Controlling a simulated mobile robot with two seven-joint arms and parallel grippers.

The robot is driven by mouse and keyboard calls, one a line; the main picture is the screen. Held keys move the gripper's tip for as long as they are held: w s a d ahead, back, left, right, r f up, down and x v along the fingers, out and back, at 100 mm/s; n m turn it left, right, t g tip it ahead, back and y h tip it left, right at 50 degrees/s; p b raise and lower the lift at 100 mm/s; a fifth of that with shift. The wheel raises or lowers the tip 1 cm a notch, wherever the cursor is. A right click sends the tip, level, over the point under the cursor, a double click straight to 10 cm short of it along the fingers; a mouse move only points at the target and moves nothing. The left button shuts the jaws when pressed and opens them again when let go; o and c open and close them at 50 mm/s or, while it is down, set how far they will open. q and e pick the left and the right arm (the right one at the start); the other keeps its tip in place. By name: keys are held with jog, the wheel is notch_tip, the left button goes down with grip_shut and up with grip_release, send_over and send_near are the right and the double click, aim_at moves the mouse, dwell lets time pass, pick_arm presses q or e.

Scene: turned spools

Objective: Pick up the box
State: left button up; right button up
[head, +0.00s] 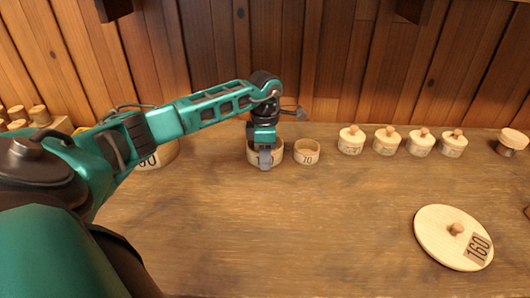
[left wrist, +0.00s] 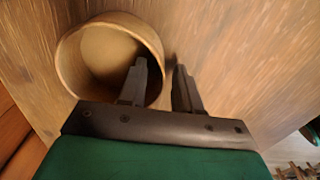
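A round, open-topped wooden box (head: 279,155) stands on the table under my left gripper. The gripper covers most of the number on its front. My left gripper (head: 265,160) points down at the box's near wall. In the left wrist view the box (left wrist: 82,62) shows its hollow inside. There the left gripper (left wrist: 161,77) is open, with one finger inside the box and the other outside. The rim passes between them, with a visible gap to the outer finger. My right gripper is in neither view.
A smaller open box marked 70 (head: 306,153) stands close on the right. Several knobbed, lidded boxes (head: 387,142) and a spool (head: 512,141) line the back. A lid marked 160 (head: 440,238) lies front right. A larger box (head: 166,153) is partly behind my arm. The middle front is clear.

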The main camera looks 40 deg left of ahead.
pick_arm(q)
grip_shut()
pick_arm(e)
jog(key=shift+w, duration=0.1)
pick_arm(q)
jog(key=shift+r, duration=0.1)
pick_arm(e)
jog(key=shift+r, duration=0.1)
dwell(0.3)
